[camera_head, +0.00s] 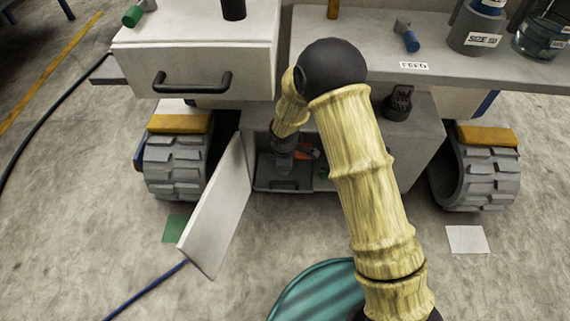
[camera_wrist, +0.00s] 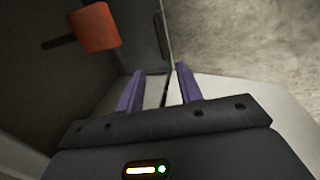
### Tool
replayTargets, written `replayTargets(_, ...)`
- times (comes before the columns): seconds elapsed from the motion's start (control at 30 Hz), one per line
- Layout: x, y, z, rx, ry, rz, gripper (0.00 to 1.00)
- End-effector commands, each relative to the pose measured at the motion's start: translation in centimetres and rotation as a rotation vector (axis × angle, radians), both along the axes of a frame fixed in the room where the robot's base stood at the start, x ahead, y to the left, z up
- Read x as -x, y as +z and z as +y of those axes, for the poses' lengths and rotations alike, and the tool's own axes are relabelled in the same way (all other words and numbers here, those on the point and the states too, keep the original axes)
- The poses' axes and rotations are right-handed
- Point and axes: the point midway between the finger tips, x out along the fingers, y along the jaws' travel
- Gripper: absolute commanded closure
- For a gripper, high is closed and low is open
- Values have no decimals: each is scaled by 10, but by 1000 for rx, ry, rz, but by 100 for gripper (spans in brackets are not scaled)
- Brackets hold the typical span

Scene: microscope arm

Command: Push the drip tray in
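The drip tray appears to be the grey panel with a dark handle (camera_head: 272,186) low in the open compartment under the counter in the head view. My gripper (camera_head: 284,166) reaches down into this compartment, above or just behind the tray's front; I cannot tell whether it touches. In the wrist view my gripper (camera_wrist: 159,88) has its two purple fingers apart, with a pale strip and a dark gap behind them and nothing clearly held. A grey panel with a dark handle-like bar (camera_wrist: 161,34) shows beyond the fingers, perhaps the tray.
A white door (camera_head: 219,207) hangs open left of the compartment. An orange part (camera_wrist: 95,27) on a dark stem is inside, also in the head view (camera_head: 306,151). A drawer with a black handle (camera_head: 193,83) is above left. Tracked wheels flank the compartment.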

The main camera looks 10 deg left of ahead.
Motion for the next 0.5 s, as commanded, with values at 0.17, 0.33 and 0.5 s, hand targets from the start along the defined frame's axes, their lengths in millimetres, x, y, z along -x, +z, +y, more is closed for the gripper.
replayTargets(0.17,3,17,-1,0,0,1,64)
replayTargets(0.33,4,16,-1,0,0,1,64)
replayTargets(0.5,3,17,-1,-1,-3,0,78)
